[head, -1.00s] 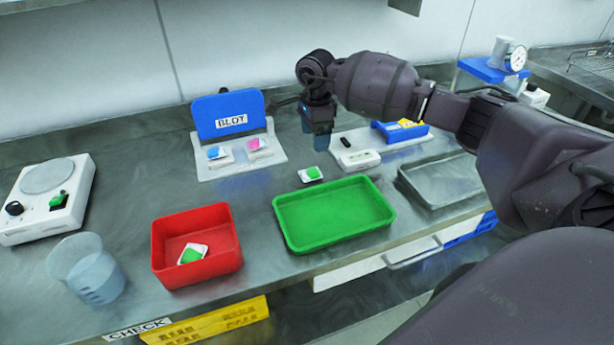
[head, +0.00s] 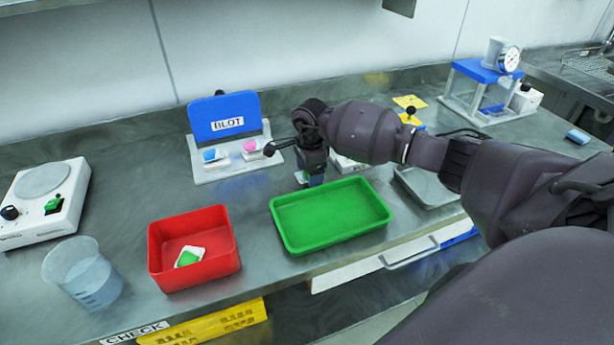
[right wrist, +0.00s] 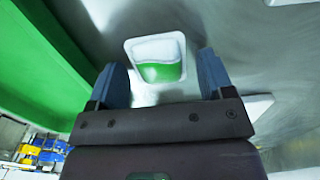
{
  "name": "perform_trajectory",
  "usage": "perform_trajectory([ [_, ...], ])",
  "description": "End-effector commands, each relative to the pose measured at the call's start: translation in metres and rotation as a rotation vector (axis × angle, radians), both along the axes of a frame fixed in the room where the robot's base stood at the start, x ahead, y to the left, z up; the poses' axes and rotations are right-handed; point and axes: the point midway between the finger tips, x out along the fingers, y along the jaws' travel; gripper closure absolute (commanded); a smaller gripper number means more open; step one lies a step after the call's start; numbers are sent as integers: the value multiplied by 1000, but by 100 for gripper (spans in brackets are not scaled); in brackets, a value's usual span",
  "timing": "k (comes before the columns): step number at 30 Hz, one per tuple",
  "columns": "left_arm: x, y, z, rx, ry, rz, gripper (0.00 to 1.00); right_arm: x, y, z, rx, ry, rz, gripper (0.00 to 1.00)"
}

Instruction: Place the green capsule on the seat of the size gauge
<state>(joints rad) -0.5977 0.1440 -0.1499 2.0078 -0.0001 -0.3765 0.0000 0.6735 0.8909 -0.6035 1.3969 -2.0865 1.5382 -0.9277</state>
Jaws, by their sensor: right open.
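A green-and-white capsule (right wrist: 160,70) lies on the bench behind the green tray. In the right wrist view it sits between and just beyond my blue fingertips. In the head view my right gripper (head: 314,180) hides most of it. My right gripper is open above it, fingers on either side; contact cannot be told. A similar green-and-white capsule (head: 189,257) lies in the red tray. A blue-topped stand with a dial (head: 484,71) at the back right may be the size gauge; no label shows and its seat cannot be made out. My left gripper is not in view.
The green tray (head: 281,234) is empty, close in front of my right gripper. The red tray (head: 155,262) stands left of it. The BLOT stand (head: 224,118) holds blue and pink pieces. A beaker (head: 84,272) and white scale-like device (head: 45,205) stand left.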

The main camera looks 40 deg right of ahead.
Motion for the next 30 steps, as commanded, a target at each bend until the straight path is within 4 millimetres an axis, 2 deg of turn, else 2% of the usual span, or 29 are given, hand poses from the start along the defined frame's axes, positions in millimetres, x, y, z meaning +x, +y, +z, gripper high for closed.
perform_trajectory([
  [6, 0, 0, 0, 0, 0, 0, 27, 0, -1, 0, 0, -2, 0, 26],
  [15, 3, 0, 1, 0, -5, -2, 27, 0, -1, 0, -1, -1, 0, 72],
  [18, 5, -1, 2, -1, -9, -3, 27, 0, -1, 0, -1, -1, 0, 82],
  [25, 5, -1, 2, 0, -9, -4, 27, 1, -1, 2, -1, -2, 0, 82],
  [30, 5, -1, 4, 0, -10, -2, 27, 1, -2, 21, -3, -4, 0, 82],
])
